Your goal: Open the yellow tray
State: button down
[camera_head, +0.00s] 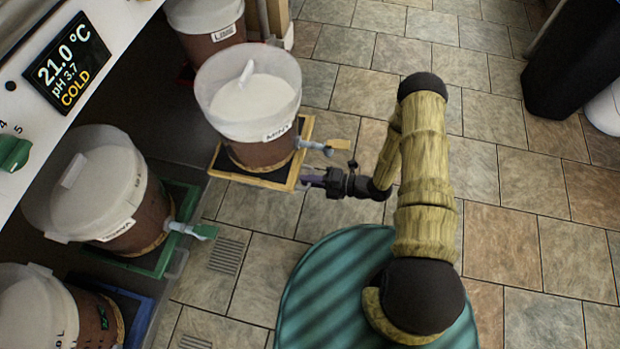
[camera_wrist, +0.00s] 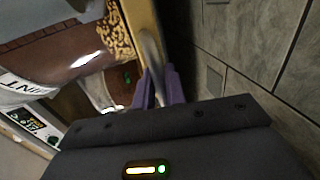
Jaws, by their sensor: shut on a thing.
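The yellow tray (camera_head: 250,180) juts out of the dark bay over the tiled floor in the head view. The MINT bucket (camera_head: 247,109), with a white lid and brown lower part, stands upright on it. My gripper (camera_head: 308,181) is at the tray's outer edge, near its front right corner. In the wrist view the yellow tray's edge (camera_wrist: 141,18) runs down to the purple fingers of my gripper (camera_wrist: 158,88). The fingers are shut on a metal handle bar (camera_wrist: 150,50) along that edge. The exact contact is partly hidden.
Open floor (camera_head: 500,190) lies right; a black bin (camera_head: 571,60) stands at top right.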

jog(key=c, duration=1.6)
grip_release()
jog(key=shift+s+a+f, duration=0.1)
jog(key=shift+s, duration=0.15)
jog(key=shift+o, duration=0.2)
jog(key=shift+w, duration=0.1)
jog(key=shift+w, duration=0.1)
jog(key=p+v, duration=0.6)
jog(key=v, duration=1.1)
jog(key=shift+d, duration=0.3)
jog(key=shift+w+r, duration=0.1)
jog(key=shift+r, duration=0.15)
